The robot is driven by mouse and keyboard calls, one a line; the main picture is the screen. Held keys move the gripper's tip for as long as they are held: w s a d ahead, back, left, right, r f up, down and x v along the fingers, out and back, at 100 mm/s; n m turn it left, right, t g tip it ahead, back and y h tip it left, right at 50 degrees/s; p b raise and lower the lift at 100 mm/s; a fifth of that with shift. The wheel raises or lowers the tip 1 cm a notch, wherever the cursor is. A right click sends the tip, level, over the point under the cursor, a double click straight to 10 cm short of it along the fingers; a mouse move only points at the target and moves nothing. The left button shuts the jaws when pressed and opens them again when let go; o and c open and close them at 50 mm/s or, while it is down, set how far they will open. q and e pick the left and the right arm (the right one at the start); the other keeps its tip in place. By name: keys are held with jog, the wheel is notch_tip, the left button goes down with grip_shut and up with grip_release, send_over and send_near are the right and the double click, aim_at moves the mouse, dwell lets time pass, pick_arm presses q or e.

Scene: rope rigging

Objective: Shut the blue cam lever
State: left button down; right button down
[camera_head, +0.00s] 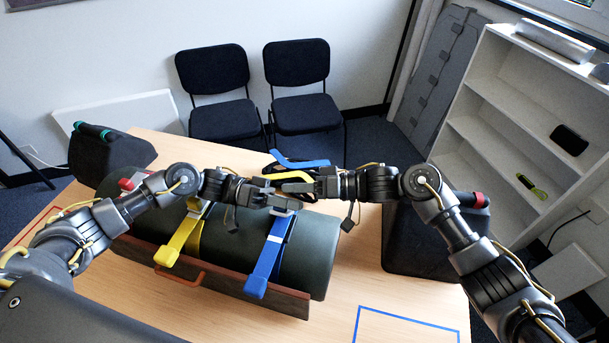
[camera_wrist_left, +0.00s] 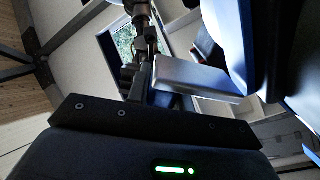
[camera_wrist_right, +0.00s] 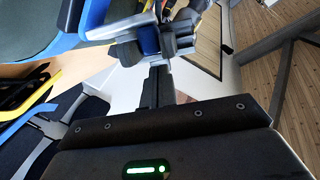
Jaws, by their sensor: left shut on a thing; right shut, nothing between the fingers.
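A dark green roll (camera_head: 315,245) lies on the table with a blue strap (camera_head: 266,262) and a yellow strap (camera_head: 181,240) over it. A metal buckle (camera_head: 284,203) sits at the top of the blue strap; a silver metal piece (camera_wrist_left: 190,75) shows beside my fingers in the left wrist view. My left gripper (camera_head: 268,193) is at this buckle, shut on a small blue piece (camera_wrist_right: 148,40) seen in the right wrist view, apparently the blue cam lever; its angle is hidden. My right gripper (camera_head: 305,187) is shut and empty, close in front of the left one.
A wooden cradle (camera_head: 225,287) with an orange handle (camera_head: 180,277) holds the roll. Blue and yellow strips (camera_head: 300,162) stick out behind the grippers. Dark blocks stand at both ends. The table's front right, with a blue taped outline (camera_head: 410,315), is clear.

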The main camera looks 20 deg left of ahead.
pick_arm(q)
jog(key=shift+s+f, duration=0.1)
jog(key=shift+f, duration=0.1)
pick_arm(e)
jog(key=shift+s+f, duration=0.35)
